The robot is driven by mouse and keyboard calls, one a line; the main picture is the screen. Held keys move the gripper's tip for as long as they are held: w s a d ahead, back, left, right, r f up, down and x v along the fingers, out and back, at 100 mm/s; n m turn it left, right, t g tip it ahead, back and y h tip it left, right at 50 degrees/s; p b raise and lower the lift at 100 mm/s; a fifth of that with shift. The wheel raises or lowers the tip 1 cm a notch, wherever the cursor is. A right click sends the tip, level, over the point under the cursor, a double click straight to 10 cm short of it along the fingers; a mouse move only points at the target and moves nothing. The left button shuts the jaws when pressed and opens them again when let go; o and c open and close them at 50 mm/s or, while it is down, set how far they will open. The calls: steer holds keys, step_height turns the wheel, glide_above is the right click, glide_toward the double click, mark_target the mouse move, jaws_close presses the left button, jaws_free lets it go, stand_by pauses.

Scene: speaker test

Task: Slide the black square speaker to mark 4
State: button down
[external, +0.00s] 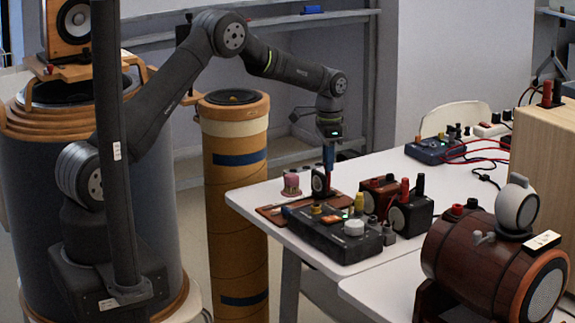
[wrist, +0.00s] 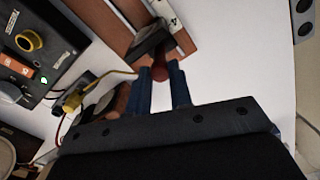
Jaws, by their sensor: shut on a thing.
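The small black square speaker (external: 319,181) stands upright on a low brown wooden rail (external: 272,211) at the table's near left corner. In the wrist view the speaker (wrist: 149,42) sits across the rail, beside a white label with a 4 (wrist: 168,15). My gripper (external: 328,166) is lowered at the speaker. In the wrist view its blue fingers (wrist: 160,80) are closed around a reddish-brown round knob (wrist: 160,73) at the speaker's near side. The fingers partly hide the contact. I cannot tell whether the speaker is exactly level with the 4.
A black control box (external: 338,240) with knobs and a yellow cable stands in front of the rail. Red-brown (external: 380,190) and black (external: 411,213) speaker boxes stand to the right.

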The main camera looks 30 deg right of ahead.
steer(key=shift+d+r, duration=0.1)
steer(key=shift+d, duration=0.1)
steer(key=c, duration=1.3)
jaws_free()
step_height(320, 180, up, 17)
steer(key=shift+r, duration=0.15)
step_height(320, 180, down, 18)
steer(key=shift+r, duration=0.25)
